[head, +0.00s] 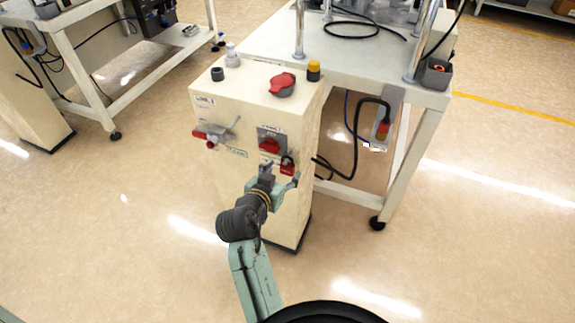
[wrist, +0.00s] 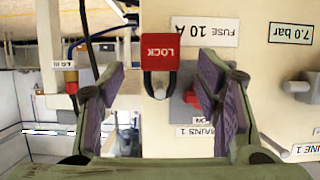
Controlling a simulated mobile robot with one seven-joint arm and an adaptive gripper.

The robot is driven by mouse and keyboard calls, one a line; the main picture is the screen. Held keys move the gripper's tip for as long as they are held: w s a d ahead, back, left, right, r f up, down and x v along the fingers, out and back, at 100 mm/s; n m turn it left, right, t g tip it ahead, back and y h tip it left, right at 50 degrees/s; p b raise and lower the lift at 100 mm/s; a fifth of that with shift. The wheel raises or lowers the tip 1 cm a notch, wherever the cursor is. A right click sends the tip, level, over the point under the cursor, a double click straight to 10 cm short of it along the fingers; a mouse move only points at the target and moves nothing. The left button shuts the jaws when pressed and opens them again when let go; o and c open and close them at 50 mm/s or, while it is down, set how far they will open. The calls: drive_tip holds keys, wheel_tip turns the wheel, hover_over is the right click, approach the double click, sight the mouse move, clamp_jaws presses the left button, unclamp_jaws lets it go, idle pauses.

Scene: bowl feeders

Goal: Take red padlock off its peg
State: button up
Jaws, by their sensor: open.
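The red padlock (head: 288,166) hangs on the front of the cream cabinet (head: 245,185), just right of and below a red switch (head: 269,146). In the wrist view, which is upside down, the padlock's red body (wrist: 160,46) reads LOCK, and its dark shackle shows below it. My gripper (head: 277,179) is in front of the cabinet at the padlock. In the wrist view my gripper (wrist: 160,75) is open, with one purple-padded finger on each side of the padlock. Nothing is held.
The "FUSE 10 A" label (wrist: 205,33) and red switch knob (wrist: 192,97) are close beside the right finger in the wrist view. A red-handled valve (head: 212,137) is further left on the cabinet. A red mushroom-like knob (head: 281,84) is on top. A workbench (head: 370,80) stands behind.

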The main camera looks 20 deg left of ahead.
sight(287, 166)
drive_tip(key=shift+p+x, duration=0.35)
drive_tip(key=shift+x, duration=1.65)
drive_tip(key=shift+c, duration=0.5)
drive_tip(key=c, duration=1.2)
drive_tip(key=shift+w+r, duration=0.1)
drive_tip(key=shift+r, duration=0.2)
